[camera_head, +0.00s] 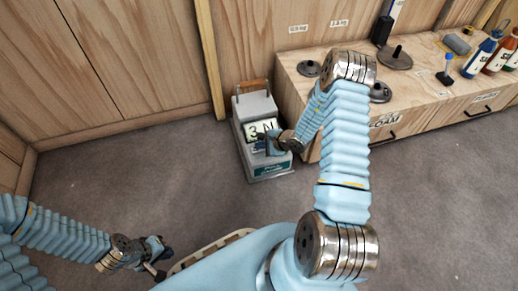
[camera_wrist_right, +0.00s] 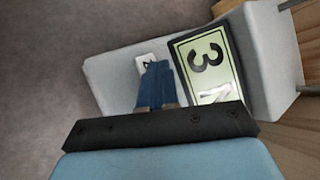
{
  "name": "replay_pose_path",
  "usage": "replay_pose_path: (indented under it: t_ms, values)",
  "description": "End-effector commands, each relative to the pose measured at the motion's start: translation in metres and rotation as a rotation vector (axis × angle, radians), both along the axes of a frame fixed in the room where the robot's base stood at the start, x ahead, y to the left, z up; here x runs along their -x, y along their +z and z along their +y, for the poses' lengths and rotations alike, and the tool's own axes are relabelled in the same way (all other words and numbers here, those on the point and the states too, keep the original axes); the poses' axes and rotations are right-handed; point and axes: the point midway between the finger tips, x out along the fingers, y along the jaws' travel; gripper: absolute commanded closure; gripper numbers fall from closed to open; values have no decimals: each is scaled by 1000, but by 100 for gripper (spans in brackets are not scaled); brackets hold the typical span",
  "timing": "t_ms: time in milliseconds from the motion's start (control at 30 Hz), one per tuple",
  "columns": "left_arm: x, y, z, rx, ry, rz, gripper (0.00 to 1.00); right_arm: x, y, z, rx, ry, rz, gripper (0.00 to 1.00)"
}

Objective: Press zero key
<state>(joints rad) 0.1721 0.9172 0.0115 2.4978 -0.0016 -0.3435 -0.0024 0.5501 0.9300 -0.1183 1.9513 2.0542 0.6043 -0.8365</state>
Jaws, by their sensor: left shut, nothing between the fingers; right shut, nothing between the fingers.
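A grey box-shaped device (camera_head: 254,104) stands on the floor beside the wooden bench. Its lit display (camera_head: 259,129) reads "3 N". The display also shows in the right wrist view (camera_wrist_right: 207,62). A small white key (camera_wrist_right: 146,63) with a dark mark sits beside the display, partly covered by my right fingertips. My right gripper (camera_head: 272,146) is shut and empty, with its blue fingers (camera_wrist_right: 155,72) at the key. I cannot tell whether they touch it. My left gripper (camera_head: 160,262) is shut and empty, low at the left, far from the device.
The wooden bench (camera_head: 420,95) with drawers stands to the right, holding dark round weights (camera_head: 396,58) and several bottles (camera_head: 479,58). Wooden panels (camera_head: 110,60) line the back left. Grey carpet (camera_head: 120,175) is clear left of the device.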

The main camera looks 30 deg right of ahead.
Motion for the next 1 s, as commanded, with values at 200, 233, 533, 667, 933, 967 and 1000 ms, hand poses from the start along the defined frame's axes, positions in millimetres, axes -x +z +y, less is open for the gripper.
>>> replay_pose_path:
  t_ms: [200,233,533,667,933,967,1000]
  values:
    - [0,-3,0,0,0,0,100,0,-3,0,0,0,0,100]
    - [0,-4,0,0,0,0,100,0,-3,0,0,0,0,100]
    - [0,-3,0,0,0,0,100,0,-2,0,0,1,1,100]
    - [0,-1,0,0,0,0,100,0,2,0,0,1,1,100]
    - [0,3,0,0,0,0,100,0,13,0,0,1,1,100]
    - [0,3,0,0,0,0,100,0,13,0,0,1,1,100]
    - [0,3,0,0,0,0,100,0,13,0,-1,0,1,100]
